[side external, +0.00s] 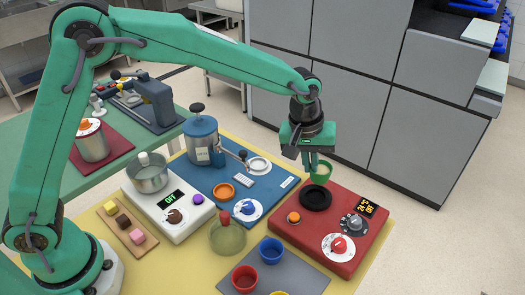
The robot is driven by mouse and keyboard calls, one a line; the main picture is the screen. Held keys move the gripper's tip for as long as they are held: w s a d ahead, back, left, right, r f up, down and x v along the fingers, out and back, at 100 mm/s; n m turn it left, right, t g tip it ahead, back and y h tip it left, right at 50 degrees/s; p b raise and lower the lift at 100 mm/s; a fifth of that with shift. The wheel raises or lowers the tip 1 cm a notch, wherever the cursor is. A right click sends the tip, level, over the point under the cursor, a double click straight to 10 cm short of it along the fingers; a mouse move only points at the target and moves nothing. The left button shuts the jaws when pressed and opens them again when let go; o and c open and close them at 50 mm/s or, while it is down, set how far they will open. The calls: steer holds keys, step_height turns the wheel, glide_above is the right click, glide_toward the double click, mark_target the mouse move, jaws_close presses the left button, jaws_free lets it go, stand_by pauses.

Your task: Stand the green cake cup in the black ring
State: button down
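The green cake cup (321,174) hangs upright at my gripper (313,165), just above and slightly behind the black ring (316,198). My gripper points down, and its fingers appear closed on the cup's near left wall. The black ring lies on top of the red device (282,222), near its back edge, and looks empty. A small gap shows between the cup's bottom and the ring. The far finger is partly hidden.
The red device carries an orange button (294,217), a grey dial (352,223) and a red knob (339,245). A grey mat (303,279) in front holds red, blue and yellow cups. A glass dome (227,238), white scale (160,205) and blue machine (202,140) stand left.

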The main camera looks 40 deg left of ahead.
steer(key=shift+f, duration=0.1)
steer(key=shift+f, duration=2.8)
steer(key=shift+f, duration=0.6)
steer(key=c, duration=1.9)
jaws_free()
steer(key=shift+r, duration=0.1)
step_height(320, 180, up, 11)
steer(key=s+a, duration=0.1)
steer(key=s, duration=0.1)
